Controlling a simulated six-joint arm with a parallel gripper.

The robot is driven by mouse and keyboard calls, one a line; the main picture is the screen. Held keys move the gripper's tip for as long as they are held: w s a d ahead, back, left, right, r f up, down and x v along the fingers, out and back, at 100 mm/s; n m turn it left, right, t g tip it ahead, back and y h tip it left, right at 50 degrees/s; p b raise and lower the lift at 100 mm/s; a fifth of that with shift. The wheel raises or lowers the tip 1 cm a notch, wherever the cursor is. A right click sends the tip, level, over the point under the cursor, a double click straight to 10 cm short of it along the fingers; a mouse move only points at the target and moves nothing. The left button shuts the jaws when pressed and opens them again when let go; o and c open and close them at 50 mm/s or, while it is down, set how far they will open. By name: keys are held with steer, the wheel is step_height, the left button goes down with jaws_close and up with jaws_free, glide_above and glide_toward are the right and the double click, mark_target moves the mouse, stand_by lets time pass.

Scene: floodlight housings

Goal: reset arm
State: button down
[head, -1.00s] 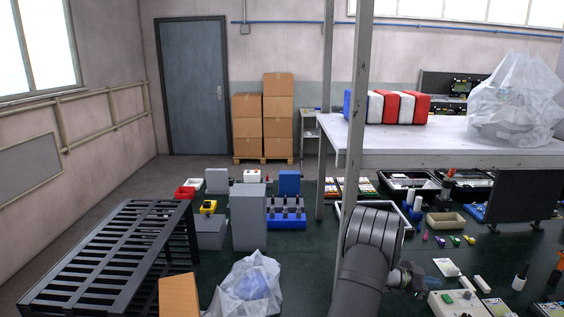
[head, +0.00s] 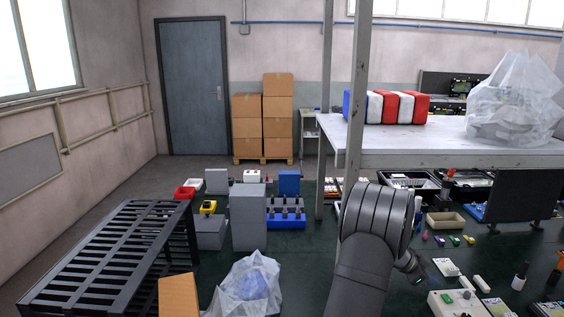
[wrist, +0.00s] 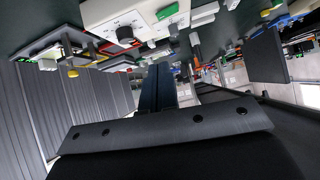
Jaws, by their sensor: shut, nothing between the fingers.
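My gripper (wrist: 158,88) shows in the wrist view as two dark fingers side by side beyond a dark bracket. The fingers are shut and nothing is between them. In the head view my arm rises from the bottom edge, right of centre, and its thick ribbed joint hides most of the gripper. Only a small dark part shows at the joint's right side. The wrist view is strongly tilted, with white control boxes (wrist: 128,28) beyond the fingers at the top.
A white table (head: 450,149) holds red, white and blue blocks (head: 397,107) and a plastic-wrapped bundle (head: 516,97). Its post (head: 357,110) stands close behind my arm. Small parts and a white control box (head: 455,303) lie right of my arm. A black slatted rack (head: 110,255) is at left.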

steer(key=shift+t+y, duration=0.5)
steer(key=shift+y, duration=0.3)
steer(key=d+f, duration=0.1)
steer(key=d, duration=0.1)
steer(key=w+d+f, duration=0.1)
steer(key=d, duration=0.2)
steer(key=w+d+f, duration=0.1)
steer(key=d+f, duration=0.1)
steer(key=shift+w+d+f, duration=0.1)
steer(key=shift+w+d, duration=0.05)
steer(key=shift+w, duration=0.25)
steer(key=shift+v, duration=1.8)
steer(key=shift+s, duration=0.1)
